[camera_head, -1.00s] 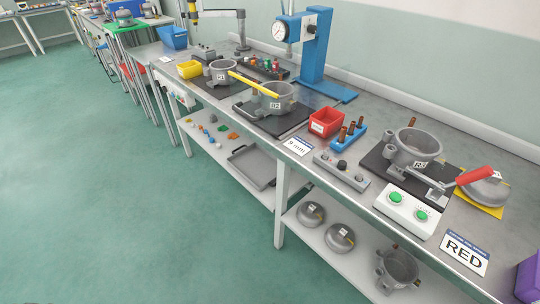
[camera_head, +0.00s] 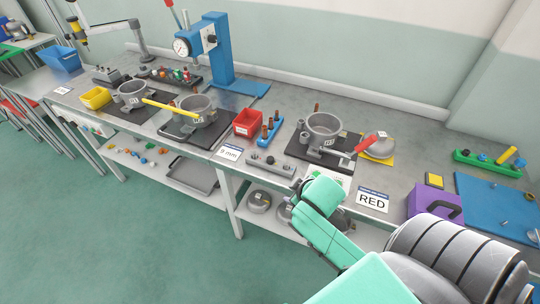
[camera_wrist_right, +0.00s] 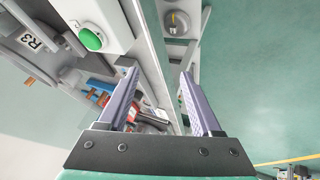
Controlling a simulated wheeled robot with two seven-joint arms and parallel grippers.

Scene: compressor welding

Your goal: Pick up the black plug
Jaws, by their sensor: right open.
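In the head view, a dark rack (camera_head: 168,75) with several small red, green and dark plugs stands at the back left of the bench. I cannot single out the black plug among them. My right gripper (camera_wrist_right: 159,74) is open and empty in the wrist view, its two fingers apart beside the bench's front edge. In the head view my teal right arm reaches in from the lower right, in front of the white button box (camera_head: 334,182), far from the rack. Its fingers cannot be made out there. My left gripper is out of view.
Metal pots stand on black mats, one marked R3 (camera_head: 323,131) near my right arm. A red bin (camera_head: 247,123), a blue press (camera_head: 222,55), a RED sign (camera_head: 372,199) and a purple box (camera_head: 425,203) stand along the bench. The floor in front is clear.

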